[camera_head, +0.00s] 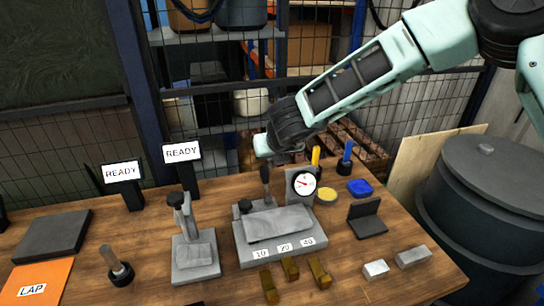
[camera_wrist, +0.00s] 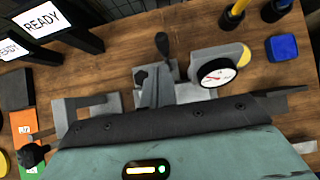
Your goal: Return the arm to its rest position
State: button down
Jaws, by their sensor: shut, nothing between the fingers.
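My arm reaches in from the upper right of the head view, over the back of the wooden bench (camera_head: 370,270). My gripper (camera_head: 266,146) is at its end, shut and empty, above the back of the grey grinder fixture (camera_head: 255,252). Its fingertips are hard to make out. A dial gauge (camera_head: 305,184) stands on the fixture just right of and below my gripper. In the wrist view my own mint and black housing fills the lower part. The fixture's black-knobbed lever (camera_wrist: 162,44) and the dial gauge (camera_wrist: 219,72) show beyond it.
Two READY signs (camera_head: 182,152) stand at the back left. A grey stand (camera_head: 196,255) is left of the fixture. A blue block (camera_head: 360,187), yellow tin (camera_head: 327,195) and black angle plate (camera_head: 368,222) lie right. A dark drum (camera_head: 485,200) stands beyond the bench's right edge. Wire shelving rises behind.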

jog(key=s+a+r+n+g+y, duration=0.2)
jog(key=s+r+n, duration=0.2)
jog(key=s+n, duration=0.6)
jog(key=s+a+r+n+g+y, duration=0.15)
jog(key=s+r+n, duration=0.25)
jog(key=s+n, duration=0.7)
jog(key=s+d+f+n+g+h, duration=0.1)
jog(key=s+d+n+g+h, duration=0.3)
jog(key=s+d+n, duration=1.2)
jog(key=d+n+h, duration=0.1)
jog(key=d+n, duration=0.1)
jog(key=n, duration=0.1)
jog(key=shift+s+f+n+b, duration=0.3)
jog(key=shift+s+f, duration=0.05)
